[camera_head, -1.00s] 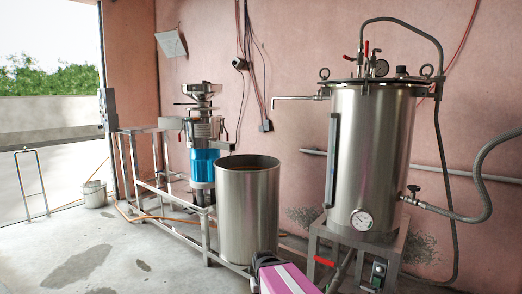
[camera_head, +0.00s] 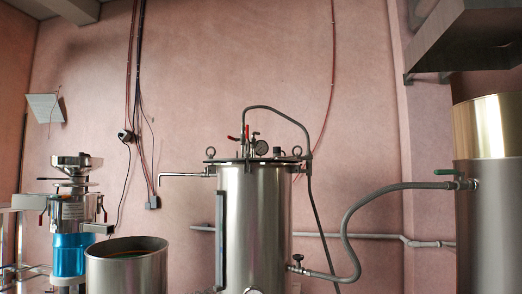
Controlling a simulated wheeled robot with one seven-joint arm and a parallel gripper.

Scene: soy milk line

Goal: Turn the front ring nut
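The steel cooker tank (camera_head: 262,225) stands in the middle of the view, its lower part cut off by the bottom edge. Its dark lid rim (camera_head: 255,161) is seen nearly edge-on. A ring nut (camera_head: 210,152) stands at the lid's left edge and another ring nut (camera_head: 297,151) at its right edge. A round gauge (camera_head: 261,147) and red-handled valves (camera_head: 246,132) sit on top of the lid. My gripper is not in view.
A curved grey hose (camera_head: 352,235) runs from the tank to a tall steel vessel (camera_head: 485,205) at right. An open steel drum (camera_head: 127,266) and a grinder with a blue band (camera_head: 70,255) stand at left. The floor is out of view.

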